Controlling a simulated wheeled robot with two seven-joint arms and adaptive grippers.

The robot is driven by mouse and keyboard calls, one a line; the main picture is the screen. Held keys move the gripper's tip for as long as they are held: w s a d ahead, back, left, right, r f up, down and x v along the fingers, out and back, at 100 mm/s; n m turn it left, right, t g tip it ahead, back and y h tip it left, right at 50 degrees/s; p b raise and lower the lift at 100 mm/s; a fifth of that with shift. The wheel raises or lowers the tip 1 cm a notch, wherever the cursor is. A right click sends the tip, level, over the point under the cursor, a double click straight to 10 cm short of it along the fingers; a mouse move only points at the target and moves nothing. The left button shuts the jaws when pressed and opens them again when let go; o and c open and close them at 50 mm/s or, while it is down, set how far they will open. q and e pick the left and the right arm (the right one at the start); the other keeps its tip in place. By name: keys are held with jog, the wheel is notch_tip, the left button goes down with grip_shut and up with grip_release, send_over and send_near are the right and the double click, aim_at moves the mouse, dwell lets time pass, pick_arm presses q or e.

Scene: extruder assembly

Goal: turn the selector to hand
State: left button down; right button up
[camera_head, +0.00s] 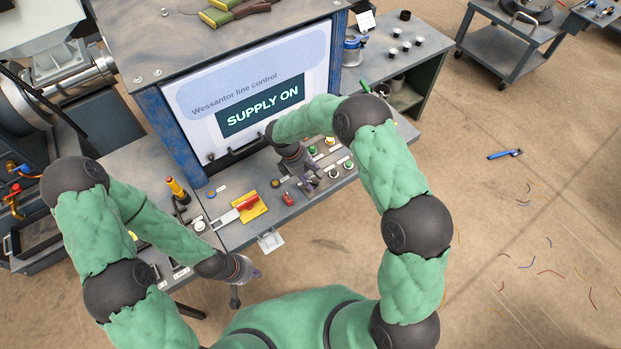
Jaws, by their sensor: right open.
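The control desk (240,233) carries a row of buttons, knobs and a red handle on a yellow plate (249,207). My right gripper (311,183) is open, low over the desk among the small controls, below the screen. I cannot make out the selector for certain; a small dark knob (275,184) shows just left of my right gripper, and the gripper hides part of the panel. I cannot tell whether its fingers touch a control. My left gripper (250,272) hangs in front of the desk's front edge, away from the controls; its fingers are too small to read.
The screen (262,105) behind the controls reads "SUPPLY ON". A red switch (287,198), green buttons (348,165) and a yellow-and-red upright device (178,190) stand on the desk. A side table (400,65) with small cups is at back right. The floor to the right is mostly open.

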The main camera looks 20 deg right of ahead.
grip_shut()
jog(key=shift+m, duration=0.4)
jog(key=m, duration=0.1)
jog(key=m+g, duration=0.1)
jog(key=shift+w+d+m+y, duration=0.1)
jog(key=shift+d+m+y, duration=0.05)
jog(key=shift+m+y, duration=0.15)
jog(key=m+y, duration=0.1)
jog(key=m, duration=0.1)
jog(key=m+g+p, duration=0.1)
jog(key=m, duration=0.2)
jog(key=shift+d+y, duration=0.2)
jog(key=shift+y, duration=0.2)
jog(key=shift+m+g, duration=0.3)
